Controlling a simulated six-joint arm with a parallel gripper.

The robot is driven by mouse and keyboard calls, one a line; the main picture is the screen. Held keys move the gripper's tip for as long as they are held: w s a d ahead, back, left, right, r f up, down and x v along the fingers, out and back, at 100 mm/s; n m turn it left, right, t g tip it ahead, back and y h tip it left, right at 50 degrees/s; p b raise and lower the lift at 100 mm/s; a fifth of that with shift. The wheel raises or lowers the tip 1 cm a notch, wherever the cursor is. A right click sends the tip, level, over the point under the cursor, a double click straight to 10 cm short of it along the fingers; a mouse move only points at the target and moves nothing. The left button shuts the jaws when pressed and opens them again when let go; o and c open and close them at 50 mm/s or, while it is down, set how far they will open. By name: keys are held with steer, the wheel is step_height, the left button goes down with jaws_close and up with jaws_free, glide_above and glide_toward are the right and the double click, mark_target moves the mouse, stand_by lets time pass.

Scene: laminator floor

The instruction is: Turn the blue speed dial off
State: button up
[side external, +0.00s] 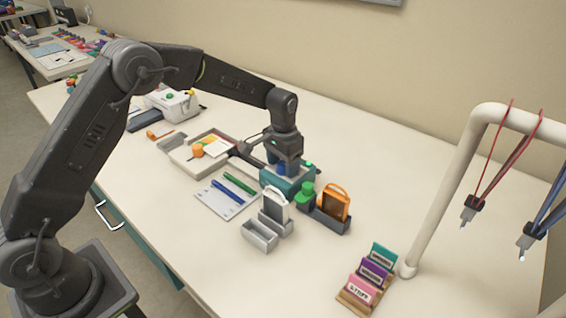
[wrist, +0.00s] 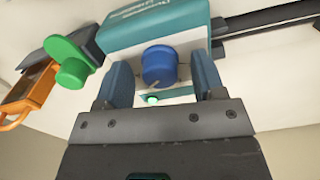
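The blue speed dial (wrist: 160,66) is a round knob with a pale pointer mark, on a teal machine (wrist: 150,30) with partly readable white lettering. In the wrist view my gripper (wrist: 162,76) is open, with one finger on each side of the dial and a visible gap to it on both sides. A small lit green spot (wrist: 153,99) shows just below the dial. In the side view my gripper (side external: 284,164) points down over the teal machine (side external: 291,184) and hides much of its top, including most of the dial.
A green knob (side external: 305,194) and an orange-framed holder (side external: 335,203) stand close to the machine's right. Grey bins (side external: 260,236), a white-framed holder (side external: 275,206) and pens on paper (side external: 222,199) lie in front.

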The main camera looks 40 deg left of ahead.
steer(key=c, duration=0.9)
steer(key=shift+o, duration=0.2)
steer(key=shift+n, duration=0.3)
steer(key=n, duration=0.4)
steer(key=shift+r+n, duration=0.1)
steer(key=shift+n, duration=0.2)
steer(key=n, duration=0.4)
steer(key=shift+n, duration=0.3)
steer(key=n, duration=1.3)
steer(key=shift+n, duration=0.7)
